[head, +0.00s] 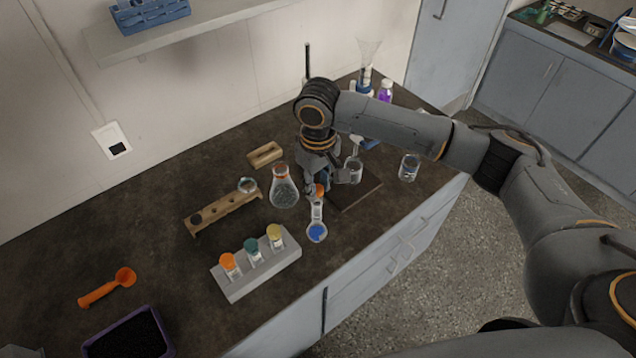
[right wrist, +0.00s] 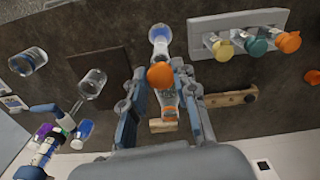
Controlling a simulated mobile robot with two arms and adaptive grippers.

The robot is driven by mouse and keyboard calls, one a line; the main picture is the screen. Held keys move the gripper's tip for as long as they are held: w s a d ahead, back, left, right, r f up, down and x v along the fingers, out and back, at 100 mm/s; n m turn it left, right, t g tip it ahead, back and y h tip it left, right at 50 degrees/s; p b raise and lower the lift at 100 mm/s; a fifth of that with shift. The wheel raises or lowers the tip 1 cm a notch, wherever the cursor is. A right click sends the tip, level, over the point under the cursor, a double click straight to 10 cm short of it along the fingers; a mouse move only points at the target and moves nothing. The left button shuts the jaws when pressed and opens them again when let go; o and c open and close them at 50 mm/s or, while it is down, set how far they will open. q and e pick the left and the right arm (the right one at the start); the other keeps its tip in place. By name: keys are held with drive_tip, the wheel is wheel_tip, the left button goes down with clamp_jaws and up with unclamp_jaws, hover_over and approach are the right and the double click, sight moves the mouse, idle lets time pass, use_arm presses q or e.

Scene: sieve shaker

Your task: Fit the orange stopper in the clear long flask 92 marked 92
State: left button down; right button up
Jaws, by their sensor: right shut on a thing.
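The orange stopper (head: 319,190) is held between the fingers of my right gripper (head: 318,182); it also shows large in the right wrist view (right wrist: 160,75). A clear long-necked flask (head: 316,232) with blue contents stands upright just in front of the gripper, its neck directly below the stopper in the head view. Its round body shows beyond the stopper in the right wrist view (right wrist: 159,34). I cannot tell whether the stopper touches the flask mouth. No number is readable on the flask. My left gripper is out of view.
A conical flask (head: 284,193) with an orange top stands close left of the gripper. A grey rack (head: 262,276) with capped vials and a wooden rack (head: 222,212) lie further left. A dark board (head: 358,194) and glassware (head: 409,167) are to the right.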

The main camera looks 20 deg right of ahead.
drive_tip(key=shift+f, duration=0.35)
drive_tip(key=shift+f, duration=0.45)
drive_tip(key=shift+p, duration=0.3)
drive_tip(key=shift+f+p, duration=0.1)
drive_tip(key=shift+p, duration=0.25)
drive_tip(key=shift+f+p, duration=0.3)
drive_tip(key=shift+p, duration=0.5)
idle(2.2)
drive_tip(key=o, duration=0.8)
